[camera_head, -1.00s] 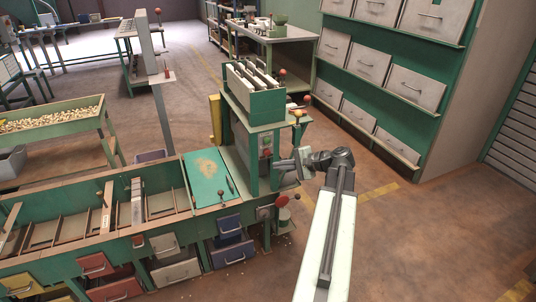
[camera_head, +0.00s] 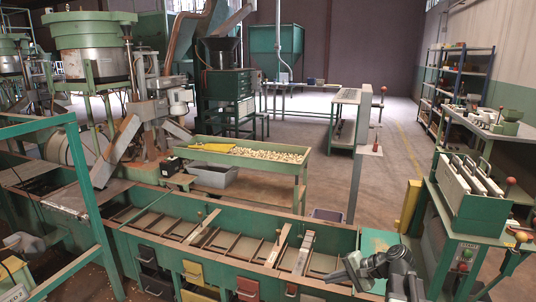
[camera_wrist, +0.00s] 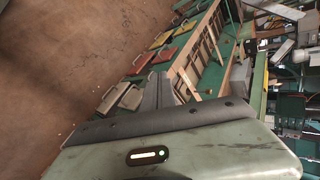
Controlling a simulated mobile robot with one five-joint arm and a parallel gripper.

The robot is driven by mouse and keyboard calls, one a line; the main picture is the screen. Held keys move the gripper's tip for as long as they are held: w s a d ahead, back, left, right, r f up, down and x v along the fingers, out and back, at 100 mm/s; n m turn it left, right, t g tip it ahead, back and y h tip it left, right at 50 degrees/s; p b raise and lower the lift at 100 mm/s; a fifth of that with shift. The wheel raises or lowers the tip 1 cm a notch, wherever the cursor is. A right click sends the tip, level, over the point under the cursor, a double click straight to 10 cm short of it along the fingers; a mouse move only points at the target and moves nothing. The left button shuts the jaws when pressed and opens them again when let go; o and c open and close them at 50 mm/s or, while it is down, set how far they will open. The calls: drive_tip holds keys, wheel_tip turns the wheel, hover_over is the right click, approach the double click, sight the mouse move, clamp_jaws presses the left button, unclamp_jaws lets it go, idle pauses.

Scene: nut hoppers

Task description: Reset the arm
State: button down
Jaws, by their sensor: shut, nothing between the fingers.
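My gripper (camera_head: 350,272) shows at the bottom right of the head view, pointing left, beside the right end of the long green sorting bench (camera_head: 235,243). In the wrist view my gripper (camera_wrist: 158,86) has its two dark fingers together, with nothing seen between them. The arm behind it is partly cut off by the lower edge of the head view. I cannot tell the exact gap between the gripper and the bench.
A green tray table of nuts (camera_head: 262,154) stands behind the bench. A green machine stand (camera_head: 475,205) is close on the right. Large green hoppers (camera_head: 92,35) stand at the back left. Open floor (camera_head: 400,165) lies at the centre right.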

drive_tip(key=s+a+f+n+g+h, duration=0.2)
drive_tip(key=s+a+f+n+h, duration=0.15)
drive_tip(key=a, duration=0.35)
drive_tip(key=s+a+f+n+g+h, duration=0.25)
drive_tip(key=s+a+f+n, duration=0.2)
drive_tip(key=a, duration=0.25)
drive_tip(key=s+d+n+h, duration=0.1)
drive_tip(key=s+d+h, duration=0.15)
drive_tip(key=d, duration=0.45)
wheel_tip(320, 180, up, 25)
drive_tip(key=p, duration=2.5)
drive_tip(key=shift+w+g, duration=0.25)
drive_tip(key=shift+g, duration=0.1)
